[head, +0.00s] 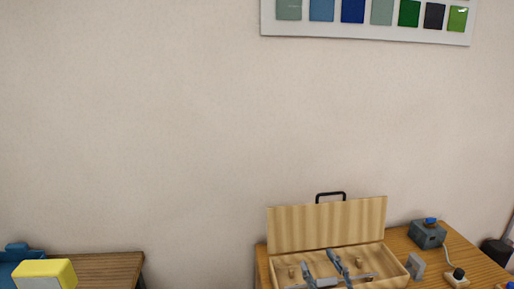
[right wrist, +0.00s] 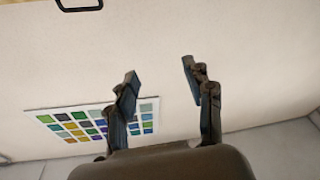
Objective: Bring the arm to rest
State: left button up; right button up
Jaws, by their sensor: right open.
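My right gripper (head: 320,260) shows low in the head view, in front of the open wooden box (head: 326,225). Its two fingers stand apart with nothing between them. In the right wrist view the open fingers (right wrist: 159,68) have only bare wall behind the gap. I cannot tell from the head view how far the gripper is from the box. The rest of the right arm is cut off by the lower edge. My left gripper is not in view. No glass rod can be made out.
The box stands on a wooden table (head: 448,243) with a grey device with a blue knob (head: 428,234) to its right. A yellow block (head: 45,273) is at lower left on another table (head: 105,266). A colour chart (head: 368,31) hangs on the wall.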

jog(key=s+d+f+m+g+h, duration=0.2)
jog(key=s+f+g, duration=0.1)
jog(key=s+f, duration=0.3)
jog(key=s+d+f+m+g+h, duration=0.2)
jog(key=s+d+f+g, duration=0.1)
jog(key=s+f, duration=0.3)
jog(key=s+d+f+m+g+h, duration=0.2)
jog(key=s+f+g+h, duration=0.1)
jog(key=s+f, duration=0.3)
jog(key=shift+s+d+f+g, duration=0.25)
jog(key=shift+d+f+g, duration=0.1)
jog(key=shift+g, duration=0.55)
jog(key=s+a+f+g+y, duration=0.1)
jog(key=s+f+g, duration=0.1)
jog(key=s, duration=0.4)
jog(key=s+a+f+g, duration=0.1)
jog(key=s+g, duration=0.2)
jog(key=s, duration=0.3)
notch_tip(320, 180, down, 28)
jog(key=s+g, duration=0.1)
jog(key=s+d+f+n+g+b, duration=0.1)
jog(key=s+d+f, duration=0.2)
jog(key=s+f, duration=1.3)
jog(key=shift+s+d+b, duration=0.2)
jog(key=shift+s+b, duration=0.1)
